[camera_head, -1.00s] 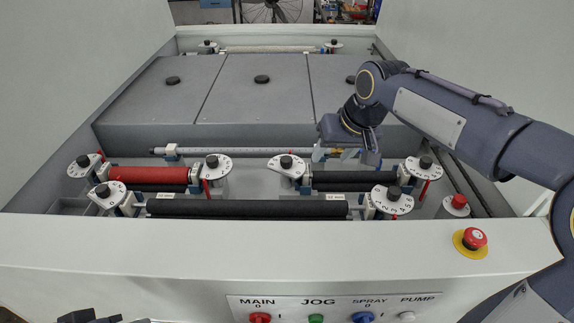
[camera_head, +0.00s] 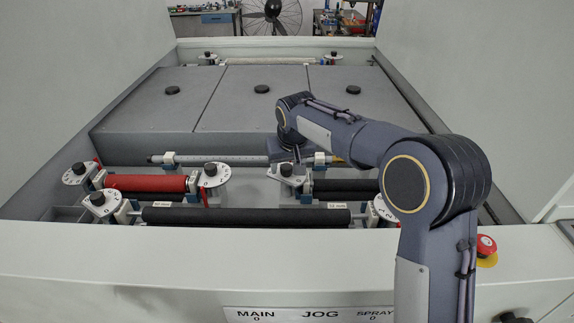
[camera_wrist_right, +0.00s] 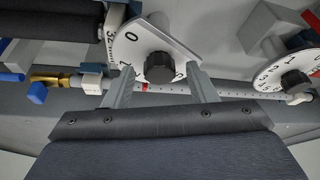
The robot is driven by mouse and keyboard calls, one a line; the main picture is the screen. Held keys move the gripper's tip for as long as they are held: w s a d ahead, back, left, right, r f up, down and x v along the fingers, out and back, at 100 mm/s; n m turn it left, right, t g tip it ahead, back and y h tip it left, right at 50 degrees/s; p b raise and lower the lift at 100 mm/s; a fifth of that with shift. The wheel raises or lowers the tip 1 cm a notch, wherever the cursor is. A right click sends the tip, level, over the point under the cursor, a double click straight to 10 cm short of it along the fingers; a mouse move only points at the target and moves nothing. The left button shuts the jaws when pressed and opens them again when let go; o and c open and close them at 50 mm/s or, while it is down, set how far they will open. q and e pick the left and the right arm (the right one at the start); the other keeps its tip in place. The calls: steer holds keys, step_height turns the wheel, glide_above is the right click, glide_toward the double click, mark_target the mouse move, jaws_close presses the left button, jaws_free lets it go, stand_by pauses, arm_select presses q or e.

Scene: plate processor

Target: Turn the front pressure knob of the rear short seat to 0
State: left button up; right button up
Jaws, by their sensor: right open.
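A black pressure knob (camera_head: 286,169) on a white numbered dial sits at the left end of the short black roller (camera_head: 345,187). In the right wrist view the knob (camera_wrist_right: 159,68) stands between my right gripper's fingertips (camera_wrist_right: 160,75), with a finger on each side. Its dial (camera_wrist_right: 133,42) shows a 0 at the upper left and a 1 lower left. My right gripper (camera_head: 291,156) is open just behind this dial in the head view. Whether the fingers touch the knob, I cannot tell. The dial at that roller's right end is hidden behind my right arm. My left gripper is out of view.
A red roller (camera_head: 145,183) has knobbed dials at both ends. A long black roller (camera_head: 245,216) lies in front. A graduated bar (camera_head: 215,159) runs behind. Another dial (camera_wrist_right: 278,72) is at right in the right wrist view. A red emergency button (camera_head: 486,243) is beside my arm.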

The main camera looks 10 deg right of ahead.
steer(key=shift+w+f, duration=0.15)
steer(key=shift+f, duration=0.15)
steer(key=c, duration=1)
steer(key=shift+r, duration=0.1)
